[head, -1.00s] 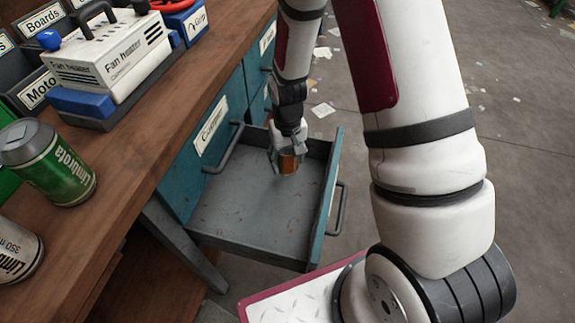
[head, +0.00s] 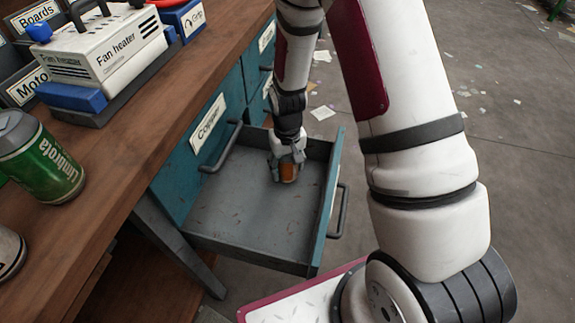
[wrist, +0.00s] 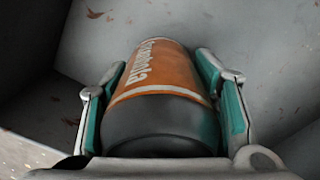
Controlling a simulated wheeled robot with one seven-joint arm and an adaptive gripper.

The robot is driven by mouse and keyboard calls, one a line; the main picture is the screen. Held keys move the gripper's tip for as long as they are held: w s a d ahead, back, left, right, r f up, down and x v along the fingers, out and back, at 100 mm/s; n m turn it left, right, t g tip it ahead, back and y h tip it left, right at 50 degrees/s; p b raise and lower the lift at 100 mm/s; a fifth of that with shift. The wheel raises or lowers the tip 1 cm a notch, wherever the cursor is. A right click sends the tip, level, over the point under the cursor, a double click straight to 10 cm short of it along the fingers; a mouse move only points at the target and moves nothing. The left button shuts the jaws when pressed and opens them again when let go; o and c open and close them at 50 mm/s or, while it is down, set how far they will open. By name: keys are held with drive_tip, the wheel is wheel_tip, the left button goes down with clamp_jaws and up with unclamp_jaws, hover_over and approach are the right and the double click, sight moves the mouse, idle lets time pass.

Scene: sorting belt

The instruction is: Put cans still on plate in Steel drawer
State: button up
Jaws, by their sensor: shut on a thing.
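My gripper (head: 286,166) is shut on an orange can (head: 289,174), inside an open blue drawer. In the wrist view the orange can (wrist: 165,80) lies between the two teal-padded fingers, its dark grey end towards the camera. I cannot tell whether the can touches the drawer floor. Another can (head: 8,255) is cut off at the left edge. No plate and no label reading Steel show.
The wooden bench (head: 150,130) runs along the left, with a fan heater box (head: 110,45) and labelled bins (head: 30,85) on it. Other closed blue drawers (head: 258,65) are beyond the open one. The grey floor at the right has paper scraps.

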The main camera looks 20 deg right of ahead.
drive_tip(key=shift+f, duration=0.25)
drive_tip(key=o, duration=0.9)
drive_tip(key=shift+o, duration=0.2)
drive_tip(key=shift+r, duration=0.1)
wheel_tip(320, 180, up, 13)
drive_tip(key=p, duration=0.5)
drive_tip(key=shift+r, duration=0.2)
